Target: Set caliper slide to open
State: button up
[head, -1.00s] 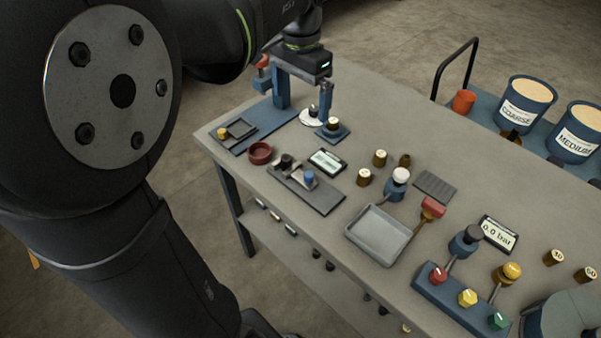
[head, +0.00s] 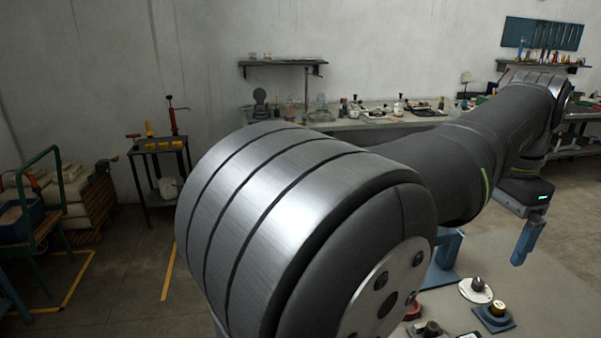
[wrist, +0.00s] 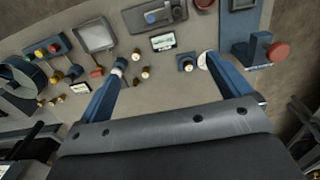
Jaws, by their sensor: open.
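The caliper seems to be the dark plate (wrist: 158,14) at the top of the wrist view, with a blue block (wrist: 151,18) on its slide and a small display (wrist: 163,42) beside it. I cannot read its setting. In the head view, only its black knob (head: 432,328) and part of the display (head: 468,335) show at the bottom edge. My gripper (wrist: 166,62) is open and empty, its blue fingers wide apart, above the table short of the caliper. The gripper also shows at the right in the head view (head: 518,260), with my arm across the middle.
A white disc (head: 475,290) and a blue-based knob (head: 496,312) stand near my gripper. A grey tray (wrist: 95,36) and several brass pieces (wrist: 146,72) lie left.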

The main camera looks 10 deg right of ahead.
jog(key=shift+m, duration=0.6)
jog(key=f, duration=0.3)
jog(key=s+f, duration=0.1)
jog(key=f, duration=0.3)
jog(key=shift+s+d+f, duration=0.15)
jog(key=shift+s+d, duration=0.05)
jog(key=c, duration=1)
jog(key=shift+m, duration=0.5)
jog(key=f, duration=0.7)
jog(key=s+f, duration=0.1)
jog(key=f, duration=1.5)
jog(key=shift+s+a+f, duration=0.15)
jog(key=shift+s+a, duration=0.05)
grip_shut()
